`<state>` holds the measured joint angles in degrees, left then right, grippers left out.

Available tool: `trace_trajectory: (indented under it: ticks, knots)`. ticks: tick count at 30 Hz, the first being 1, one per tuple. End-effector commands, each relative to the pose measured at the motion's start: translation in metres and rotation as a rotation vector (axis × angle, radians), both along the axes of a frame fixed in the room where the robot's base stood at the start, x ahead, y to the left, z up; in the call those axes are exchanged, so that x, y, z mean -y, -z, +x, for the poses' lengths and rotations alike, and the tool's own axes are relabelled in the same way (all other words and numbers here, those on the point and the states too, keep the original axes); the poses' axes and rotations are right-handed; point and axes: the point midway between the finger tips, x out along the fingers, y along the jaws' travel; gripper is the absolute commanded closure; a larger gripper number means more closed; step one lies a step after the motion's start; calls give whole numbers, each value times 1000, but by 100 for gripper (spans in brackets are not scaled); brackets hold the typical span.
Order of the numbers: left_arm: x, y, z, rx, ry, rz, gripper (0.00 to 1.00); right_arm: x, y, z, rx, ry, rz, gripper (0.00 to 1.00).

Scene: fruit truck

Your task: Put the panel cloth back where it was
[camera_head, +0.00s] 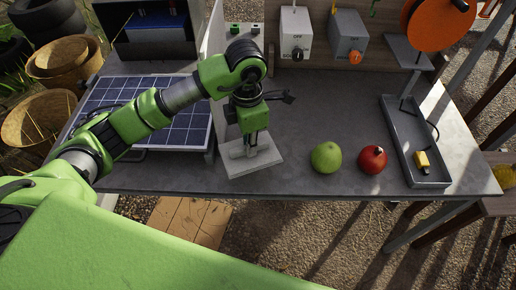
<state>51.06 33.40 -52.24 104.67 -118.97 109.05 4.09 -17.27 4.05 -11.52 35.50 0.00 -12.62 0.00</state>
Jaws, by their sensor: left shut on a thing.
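My left gripper (251,146) points down at the middle of the table and is shut on a pale grey thing that looks like the panel cloth (237,153). The cloth is at a light grey square pad (263,166) near the table's front edge; I cannot tell whether it rests on the pad or is just above it. The fingers partly hide it. The blue solar panel (187,130) lies to the left, partly hidden under my left arm. My right gripper is not in view.
A green fruit (326,157) and a red fruit (372,159) stand right of the pad on the grey table (305,110). A grey tray (395,118) with a yellow block (422,160) is farther right. Two switch boxes hang on the back board. The table behind the fruits is clear.

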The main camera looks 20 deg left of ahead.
Motion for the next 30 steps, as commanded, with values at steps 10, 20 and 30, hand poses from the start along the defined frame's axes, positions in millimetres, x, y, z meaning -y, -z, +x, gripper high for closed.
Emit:
trace_trajectory:
  ticks: [10,20,30]
  knots:
    - [9,43,32,-3,1,1,100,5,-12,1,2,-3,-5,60]
    - [11,77,37,-6,1,1,100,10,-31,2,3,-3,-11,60]
    - [10,84,38,-3,2,2,100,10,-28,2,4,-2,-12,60]
